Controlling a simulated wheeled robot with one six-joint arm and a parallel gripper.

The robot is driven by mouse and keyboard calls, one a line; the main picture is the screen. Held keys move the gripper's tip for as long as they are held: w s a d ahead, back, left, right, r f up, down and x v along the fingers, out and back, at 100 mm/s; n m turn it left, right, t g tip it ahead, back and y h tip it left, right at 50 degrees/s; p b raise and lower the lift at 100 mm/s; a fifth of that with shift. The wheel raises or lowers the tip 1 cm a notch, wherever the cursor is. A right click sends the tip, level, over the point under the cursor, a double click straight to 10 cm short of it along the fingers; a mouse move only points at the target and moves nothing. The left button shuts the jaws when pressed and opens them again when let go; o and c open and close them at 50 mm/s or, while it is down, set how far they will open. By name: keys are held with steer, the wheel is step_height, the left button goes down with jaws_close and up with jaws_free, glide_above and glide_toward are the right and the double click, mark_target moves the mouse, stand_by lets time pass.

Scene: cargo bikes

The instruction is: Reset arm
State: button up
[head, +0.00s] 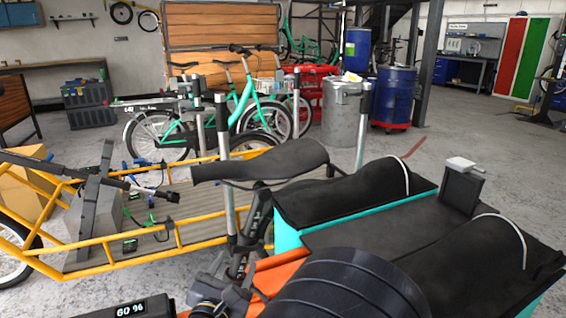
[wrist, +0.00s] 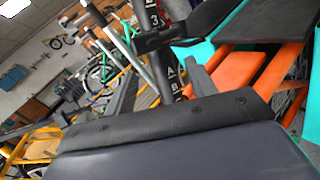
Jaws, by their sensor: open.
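My gripper (wrist: 160,72) is open in the wrist view, with one grey finger on each side of a dark post with white markings (wrist: 165,55). I cannot tell whether the post stands between the fingers or beyond them; nothing is seen gripped. In the head view my gripper (head: 222,292) is low in the picture, close to the base of the same seat post (head: 255,232). A black saddle (head: 262,162) sits above it. The orange frame part (head: 285,272) is just to the right.
A cargo box with turquoise sides (head: 288,238) and black padding (head: 345,190) stands close on the right. A yellow cargo bike bed (head: 195,204) lies left. Green bikes (head: 240,105), a grey drum (head: 343,112) and a blue barrel (head: 393,98) stand behind.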

mark_target(246, 245)
steer(key=w, duration=0.2)
steer(key=w+b, duration=0.1)
steer(key=w, duration=0.1)
steer(key=w+d, duration=0.1)
steer(key=w, duration=0.1)
steer(key=shift+w+r, duration=0.1)
steer(key=shift+w, duration=0.2)
steer(key=shift+d, duration=0.1)
